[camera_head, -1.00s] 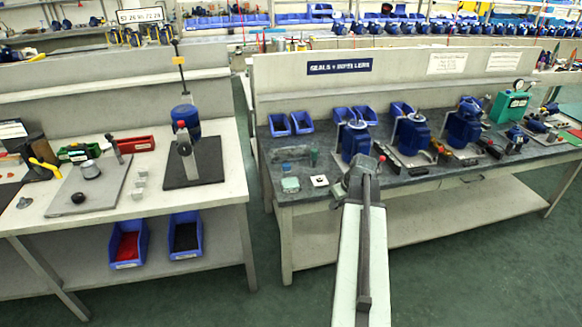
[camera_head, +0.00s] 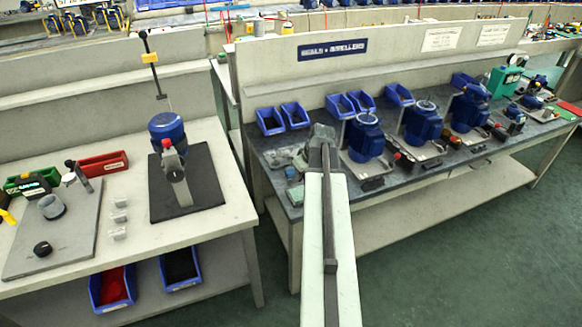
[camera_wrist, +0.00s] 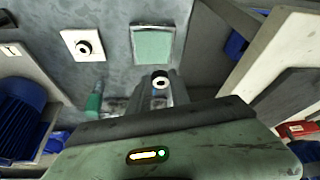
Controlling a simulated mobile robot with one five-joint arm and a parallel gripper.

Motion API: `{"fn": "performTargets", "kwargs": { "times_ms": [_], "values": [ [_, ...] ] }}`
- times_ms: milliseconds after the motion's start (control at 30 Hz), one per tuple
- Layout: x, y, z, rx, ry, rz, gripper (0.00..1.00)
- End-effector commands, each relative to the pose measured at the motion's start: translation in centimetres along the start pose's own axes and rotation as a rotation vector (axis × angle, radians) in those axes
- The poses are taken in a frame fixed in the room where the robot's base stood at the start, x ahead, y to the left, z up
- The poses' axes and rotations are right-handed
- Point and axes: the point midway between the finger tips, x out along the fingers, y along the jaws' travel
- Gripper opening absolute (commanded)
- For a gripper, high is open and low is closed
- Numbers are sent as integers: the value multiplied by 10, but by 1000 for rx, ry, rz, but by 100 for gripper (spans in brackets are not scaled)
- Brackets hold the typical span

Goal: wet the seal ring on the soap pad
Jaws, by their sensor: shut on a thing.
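The seal ring (camera_wrist: 160,82) is a small black ring with a pale centre, held at the tips of my gripper (camera_wrist: 160,88) in the wrist view. My gripper is shut on it. The soap pad (camera_wrist: 153,45) is a pale green square in a grey frame, ahead of the ring in the wrist view and apart from it in the picture. The height between them is hard to tell. In the head view the pad (camera_head: 295,195) lies at the bench's left front corner, left of my arm. My gripper (camera_head: 322,138) shows there from behind, its tips hidden.
A white card (camera_wrist: 70,42) with a black round part lies left of the pad in the wrist view. A green bottle (camera_wrist: 94,104) stands near my gripper. Blue pumps (camera_head: 365,138) stand right of my arm. Blue bins (camera_head: 270,121) line the bench's back.

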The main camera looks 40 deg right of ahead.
Motion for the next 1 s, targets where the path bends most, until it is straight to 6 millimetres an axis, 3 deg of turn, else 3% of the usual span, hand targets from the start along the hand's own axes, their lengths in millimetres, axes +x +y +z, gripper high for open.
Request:
{"fn": "performTargets", "kwargs": {
  "times_ms": [633,1000],
  "values": [
    [12,10,12,7,0,2,0],
    [51,10,29,8,0,2,0]
  ]
}}
